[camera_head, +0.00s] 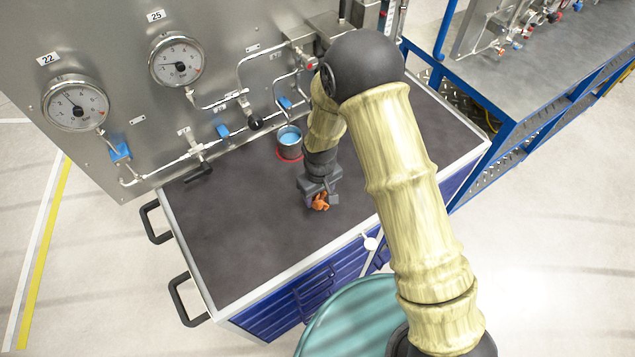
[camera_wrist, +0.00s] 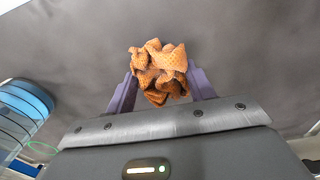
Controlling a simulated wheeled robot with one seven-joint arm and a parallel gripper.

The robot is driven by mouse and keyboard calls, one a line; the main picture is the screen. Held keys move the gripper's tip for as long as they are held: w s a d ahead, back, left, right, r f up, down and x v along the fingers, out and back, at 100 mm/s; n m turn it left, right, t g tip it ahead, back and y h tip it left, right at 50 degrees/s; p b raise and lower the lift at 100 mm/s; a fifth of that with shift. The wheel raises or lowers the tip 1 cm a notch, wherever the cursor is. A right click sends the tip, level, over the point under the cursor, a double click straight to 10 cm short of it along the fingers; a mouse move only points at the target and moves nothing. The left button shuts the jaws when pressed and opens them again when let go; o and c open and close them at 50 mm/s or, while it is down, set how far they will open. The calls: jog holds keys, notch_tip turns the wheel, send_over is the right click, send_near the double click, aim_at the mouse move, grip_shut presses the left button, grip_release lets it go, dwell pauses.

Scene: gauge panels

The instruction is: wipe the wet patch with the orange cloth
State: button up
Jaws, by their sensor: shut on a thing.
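The orange cloth (camera_wrist: 158,70) is a crumpled bundle between the two purple fingers of my gripper (camera_wrist: 160,88) in the wrist view. My gripper is shut on it. In the head view the cloth (camera_head: 320,202) shows below my gripper (camera_head: 321,196), over the dark top of the workbench (camera_head: 250,225). I cannot tell whether the cloth touches the top. No wet patch stands out clearly on the dark surface in either view; my arm hides part of the bench.
The gauge panel (camera_head: 120,60) with pipes, blue valve handles and two dials rises at the back. The left bench top is clear.

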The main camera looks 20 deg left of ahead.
jog(key=shift+d+r, duration=0.2)
jog(key=shift+r, duration=0.35)
jog(key=shift+w+a+r+p, duration=0.1)
jog(key=shift+w+r+p, duration=0.1)
jog(key=shift+r+p, duration=0.85)
jog(key=shift+s+r+p, duration=0.15)
jog(key=shift+r+p, duration=0.15)
jog(key=shift+r, duration=0.25)
jog(key=shift+s+r+p, duration=0.15)
jog(key=shift+r+p, duration=0.1)
jog(key=shift+r, duration=0.3)
jog(key=shift+w+r, duration=0.1)
jog(key=shift+r, duration=0.05)
